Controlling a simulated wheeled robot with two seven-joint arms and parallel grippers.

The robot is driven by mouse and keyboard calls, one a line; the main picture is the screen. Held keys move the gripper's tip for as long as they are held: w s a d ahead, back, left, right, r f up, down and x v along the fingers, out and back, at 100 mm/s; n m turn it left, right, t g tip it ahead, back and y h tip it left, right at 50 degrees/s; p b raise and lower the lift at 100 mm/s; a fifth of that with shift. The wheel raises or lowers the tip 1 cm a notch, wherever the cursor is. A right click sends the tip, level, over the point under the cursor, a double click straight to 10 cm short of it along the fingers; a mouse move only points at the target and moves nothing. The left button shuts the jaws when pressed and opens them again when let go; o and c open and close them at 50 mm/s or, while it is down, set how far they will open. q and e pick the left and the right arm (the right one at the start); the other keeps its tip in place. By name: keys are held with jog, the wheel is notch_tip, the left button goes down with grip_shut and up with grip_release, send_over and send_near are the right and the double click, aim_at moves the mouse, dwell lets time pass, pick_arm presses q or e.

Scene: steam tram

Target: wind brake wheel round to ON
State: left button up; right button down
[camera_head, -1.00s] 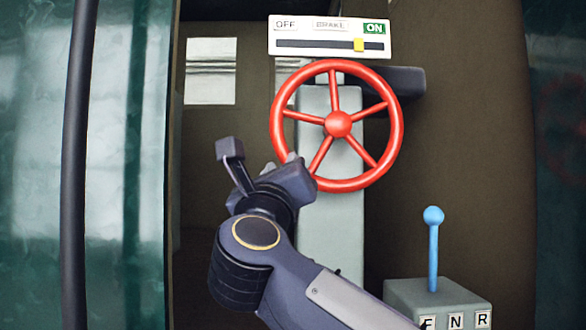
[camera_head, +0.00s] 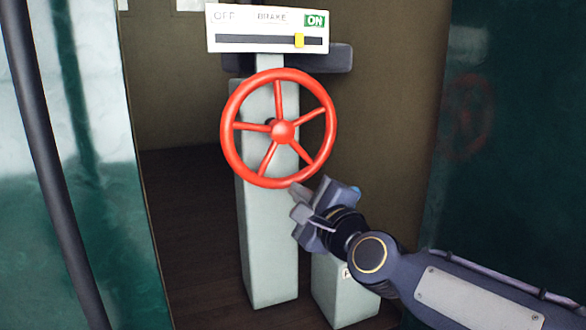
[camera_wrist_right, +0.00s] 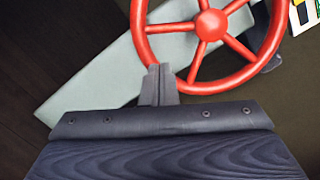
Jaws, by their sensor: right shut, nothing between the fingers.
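The red five-spoked brake wheel (camera_head: 281,131) stands on a pale grey post (camera_head: 268,250); its lower part also shows in the right wrist view (camera_wrist_right: 212,26). Above it, a white brake sign (camera_head: 265,49) reads OFF at left and ON at right, with the ON label in green. Its yellow marker (camera_head: 299,41) sits in the slot towards the ON end, a little short of the slot's right end. My right gripper (camera_head: 297,190) is shut and empty, its fingertips at the wheel's bottom rim. I cannot tell whether they touch it. My left gripper is out of view.
A grey lever box (camera_head: 342,295) stands right of the post, its blue lever mostly hidden behind my right gripper. A dark upright pole (camera_head: 50,170) and green panels flank the scene. Dark floor (camera_head: 195,235) is clear left of the post.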

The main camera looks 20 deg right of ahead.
jog(key=w+a+p, duration=0.1)
jog(key=w+p, duration=0.1)
jog(key=w, duration=0.7)
jog(key=shift+a+r, duration=0.2)
jog(key=shift+r, duration=0.1)
jog(key=shift+a, duration=0.1)
jog(key=shift+a+m, duration=0.2)
jog(key=shift+m, duration=0.2)
jog(key=shift+a+r+m+b, duration=0.1)
jog(key=shift+a+m+b, duration=0.05)
jog(key=shift+m+b, duration=0.2)
jog(key=shift+s+a+r+m+t+b, duration=0.1)
jog(key=shift+a+r+m+t+b, duration=0.1)
jog(key=shift+a+m+b, duration=0.35)
jog(key=shift+a+r+m+t+b, duration=0.15)
jog(key=shift+a+m, duration=0.15)
jog(key=shift+m, duration=0.4)
notch_tip(320, 180, up, 8)
jog(key=m+h+b, duration=0.3)
jog(key=m+b, duration=0.1)
jog(key=m, duration=1)
send_over(262, 168)
jog(key=s+a, duration=0.2)
jog(key=a, duration=0.2)
jog(key=shift+s+d+f, duration=0.1)
jog(key=shift+f, duration=0.1)
